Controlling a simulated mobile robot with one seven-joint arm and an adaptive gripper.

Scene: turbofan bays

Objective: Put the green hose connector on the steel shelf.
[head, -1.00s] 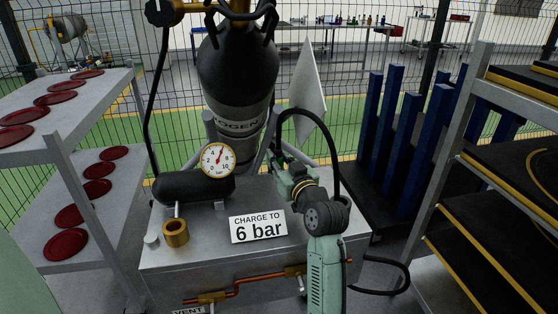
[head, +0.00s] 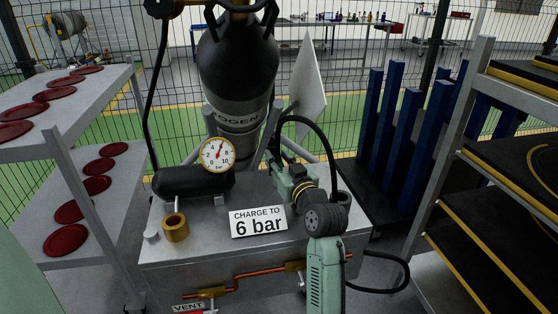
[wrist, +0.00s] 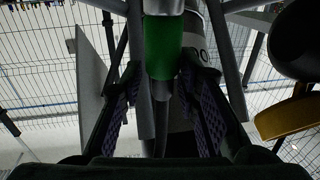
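The green hose connector (wrist: 163,48) shows at the top middle of the wrist view, between the fingertips of my gripper (wrist: 161,75). A pale metal part shows above it. The fingers lie close on both sides; whether both pads touch it is unclear. In the head view my gripper (head: 284,168) reaches over the back right of the steel bench, beside a black hose loop (head: 318,130); the connector cannot be made out there. A grey metal shelf unit (head: 62,150) with red discs on two levels stands at the left.
The bench holds a gauge (head: 217,154), a black cylinder, a brass fitting (head: 175,227) and a "CHARGE TO 6 bar" sign (head: 258,222). A dark gas bottle (head: 238,75) stands behind. A rack (head: 452,150) with black, yellow-edged trays is at the right, blue posts behind it.

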